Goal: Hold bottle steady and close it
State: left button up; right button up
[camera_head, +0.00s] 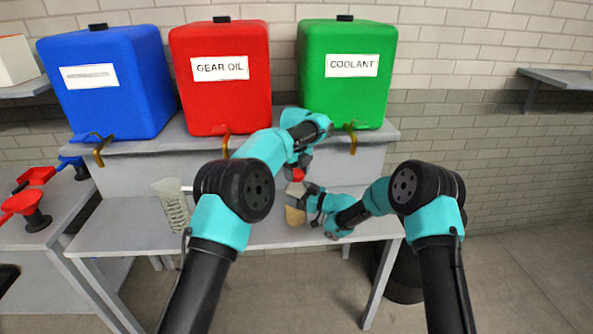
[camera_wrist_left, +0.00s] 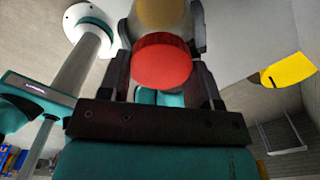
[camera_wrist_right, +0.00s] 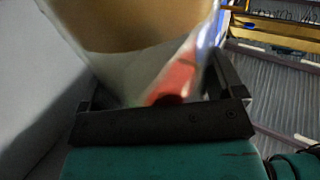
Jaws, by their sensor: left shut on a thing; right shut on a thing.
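The bottle (camera_head: 294,214), tan-filled, is roughly upright in the head view. My right gripper (camera_head: 302,194) is shut on it from the right side. In the right wrist view the bottle (camera_wrist_right: 145,28) fills the space between the fingers, with a red patch on its front. My left gripper (camera_head: 299,168) is above the bottle, shut on a red cap (camera_head: 297,175). In the left wrist view the round red cap (camera_wrist_left: 162,62) sits between the fingers, lined up with the bottle (camera_wrist_left: 160,14). Whether the cap touches the bottle's mouth I cannot tell.
A clear measuring jug (camera_head: 174,205) stands on the grey workbench (camera_head: 125,228), left of my grippers. Blue (camera_head: 110,100), red (camera_head: 222,105) and green (camera_head: 345,100) tanks with taps stand on the shelf behind. Red funnels (camera_head: 28,202) lie on the side table at left.

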pick_arm(q)
jog(key=shift+f, duration=0.4)
jog(key=shift+f, duration=0.55)
dwell(0.6)
jog(key=o, duration=0.5)
pick_arm(e)
jog(key=c, duration=0.4)
pick_arm(q)
jog(key=o, duration=0.4)
pick_arm(e)
jog(key=shift+c, duration=0.2)
pick_arm(q)
jog(key=shift+r, duration=0.1)
jog(key=shift+r, duration=2.15)
jog(key=shift+c, duration=0.4)
